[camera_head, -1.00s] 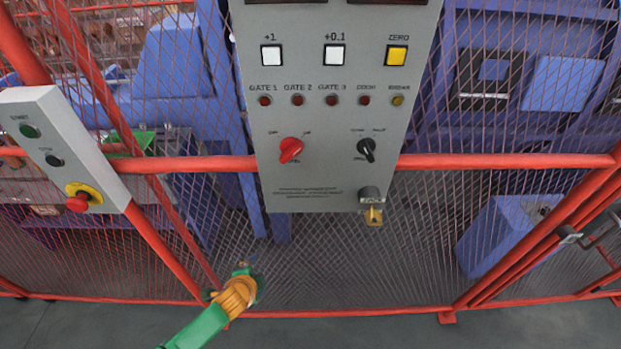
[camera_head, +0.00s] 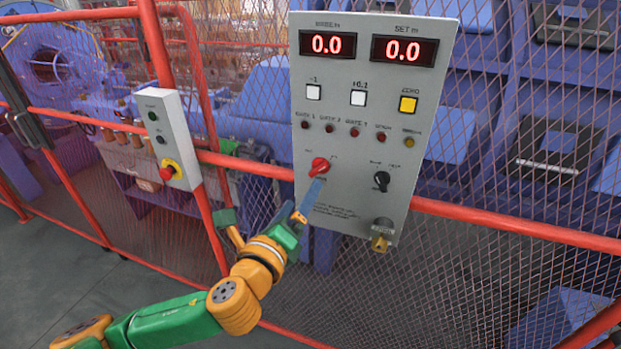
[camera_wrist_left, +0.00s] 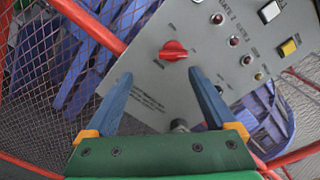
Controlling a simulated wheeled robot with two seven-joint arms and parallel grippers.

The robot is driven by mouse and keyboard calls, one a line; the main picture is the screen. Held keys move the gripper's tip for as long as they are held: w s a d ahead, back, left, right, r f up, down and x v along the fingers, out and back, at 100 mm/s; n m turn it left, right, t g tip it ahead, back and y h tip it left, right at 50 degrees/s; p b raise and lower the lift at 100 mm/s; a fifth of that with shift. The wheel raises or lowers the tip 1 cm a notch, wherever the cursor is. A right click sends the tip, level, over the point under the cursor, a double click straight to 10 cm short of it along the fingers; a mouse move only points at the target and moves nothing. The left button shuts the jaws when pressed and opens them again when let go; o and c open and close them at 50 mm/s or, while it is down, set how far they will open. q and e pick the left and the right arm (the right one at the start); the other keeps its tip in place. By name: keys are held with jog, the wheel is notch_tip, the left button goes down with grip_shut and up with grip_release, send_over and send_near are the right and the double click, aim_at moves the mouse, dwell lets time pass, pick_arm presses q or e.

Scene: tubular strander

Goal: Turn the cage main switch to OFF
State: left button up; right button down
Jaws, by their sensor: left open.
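A red rotary switch (camera_head: 319,166) sits on the grey control panel (camera_head: 345,215), below the row of small lamps. Its small labels are too blurred to read, and its handle looks slanted. In the left wrist view the red switch (camera_wrist_left: 173,50) lies just beyond the gap between my fingertips. My left gripper (camera_head: 305,197) is open and empty, close to the panel just below the switch. In the wrist view its two blue fingers (camera_wrist_left: 160,76) stand apart, with the switch not between them. My right gripper is not in view.
A black selector (camera_head: 381,181) and a key switch (camera_head: 381,236) sit right of the red switch. A box with a red emergency button (camera_head: 167,172) hangs on the left. Red rails (camera_head: 480,222) and mesh fence surround the panel. Grey floor is free at lower left.

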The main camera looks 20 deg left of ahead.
aim_at(316, 172)
pick_arm(q)
jog(key=shift+m, duration=0.4)
jog(key=w, duration=0.2)
jog(key=w+r+p, duration=0.1)
jog(key=w, duration=0.1)
jog(key=w+p, duration=0.1)
jog(key=w, duration=0.1)
jog(key=shift+d+r, duration=0.35)
jog(key=shift+d, duration=0.05)
jog(key=shift+s+d+r, duration=0.1)
jog(key=shift+s, duration=0.05)
jog(key=shift+c, duration=0.7)
jog(key=c, duration=1.2)
jog(key=shift+c, duration=0.2)
